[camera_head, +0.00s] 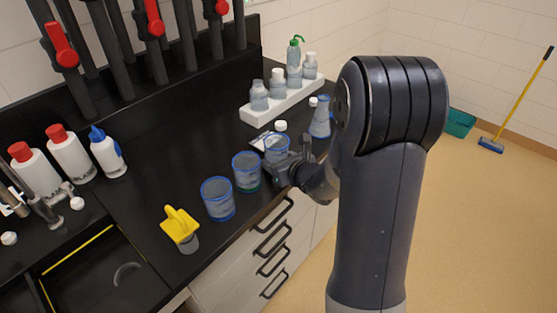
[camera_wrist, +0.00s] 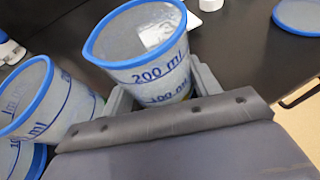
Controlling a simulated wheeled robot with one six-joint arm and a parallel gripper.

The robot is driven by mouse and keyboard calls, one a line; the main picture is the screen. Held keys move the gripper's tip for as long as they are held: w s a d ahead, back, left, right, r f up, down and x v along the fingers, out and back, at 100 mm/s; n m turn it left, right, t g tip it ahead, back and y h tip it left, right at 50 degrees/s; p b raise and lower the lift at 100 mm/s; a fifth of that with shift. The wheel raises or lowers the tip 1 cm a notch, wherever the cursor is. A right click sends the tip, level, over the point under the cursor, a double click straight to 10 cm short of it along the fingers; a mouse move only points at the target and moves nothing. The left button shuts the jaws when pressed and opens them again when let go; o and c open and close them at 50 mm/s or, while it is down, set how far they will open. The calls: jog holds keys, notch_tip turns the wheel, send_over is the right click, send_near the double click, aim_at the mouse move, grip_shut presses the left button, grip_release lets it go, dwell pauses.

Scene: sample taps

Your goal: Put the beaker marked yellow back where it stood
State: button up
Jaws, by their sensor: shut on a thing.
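A clear beaker with a blue rim (camera_head: 277,143) is between the jaws of my gripper (camera_head: 283,165), at the right end of a row of beakers on the black counter. In the wrist view the held beaker (camera_wrist: 145,45) shows "200 ml" in blue and looks upright or slightly tilted. A trace of yellow shows low on it, mostly hidden by my gripper (camera_wrist: 160,95). I cannot tell whether its base touches the counter. A second beaker (camera_head: 246,172), with a green band at its base, stands just left of it. A third beaker (camera_head: 217,199) stands further left.
A yellow-topped item (camera_head: 180,228) stands near the sink (camera_head: 95,275). A white rack (camera_head: 283,100) of bottles is behind, and a conical flask (camera_head: 320,120) stands right of the held beaker. White bottles (camera_head: 70,155) stand at left. Counter behind the beakers is mostly clear.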

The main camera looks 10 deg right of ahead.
jog(key=o, duration=1)
jog(key=shift+f, duration=0.1)
jog(key=shift+c, duration=0.2)
jog(key=shift+r+p, duration=0.25)
jog(key=shift+p, duration=0.05)
jog(key=v, duration=1.2)
jog(key=shift+f, duration=0.1)
